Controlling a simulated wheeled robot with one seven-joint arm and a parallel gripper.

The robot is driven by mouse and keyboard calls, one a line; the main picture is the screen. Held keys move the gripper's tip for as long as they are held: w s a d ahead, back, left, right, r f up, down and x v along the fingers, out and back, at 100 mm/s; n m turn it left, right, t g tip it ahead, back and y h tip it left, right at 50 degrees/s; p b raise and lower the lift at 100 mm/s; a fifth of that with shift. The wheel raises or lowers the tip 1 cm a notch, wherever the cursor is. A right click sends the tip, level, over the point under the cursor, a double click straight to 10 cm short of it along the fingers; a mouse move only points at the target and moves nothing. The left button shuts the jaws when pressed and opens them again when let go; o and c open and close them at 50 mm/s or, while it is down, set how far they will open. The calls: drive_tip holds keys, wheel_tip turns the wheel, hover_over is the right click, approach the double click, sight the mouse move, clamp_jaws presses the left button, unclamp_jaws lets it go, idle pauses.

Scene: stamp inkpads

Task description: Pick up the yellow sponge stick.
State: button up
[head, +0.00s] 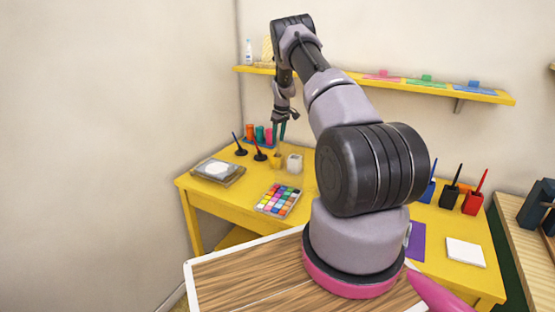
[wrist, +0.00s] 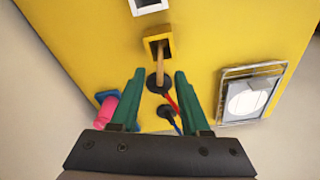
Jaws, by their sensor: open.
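The sponge stick shows in the wrist view as a pale wooden handle (wrist: 162,66) rising from a square yellow cup (wrist: 148,43). Its sponge end is hidden inside. In the head view the yellow cup (head: 276,161) stands on the yellow table, left of a white cup (head: 294,164). My gripper (head: 281,131) points down above this part of the table. In the wrist view my gripper (wrist: 157,75) is open and empty, with teal fingers. The handle's near end shows between the fingertips, apart from both; how far below them I cannot tell.
Two brushes in black stands, blue (head: 240,147) and red (head: 260,151), are close by. A blue rack of coloured cylinders (head: 259,133) stands behind. A framed pad (head: 218,172) and a paint palette (head: 278,200) lie nearer. A yellow shelf (head: 420,88) hangs on the wall.

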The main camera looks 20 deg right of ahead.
drive_tip(key=shift+w+f, duration=0.2)
drive_tip(key=shift+f, duration=1)
clamp_jaws()
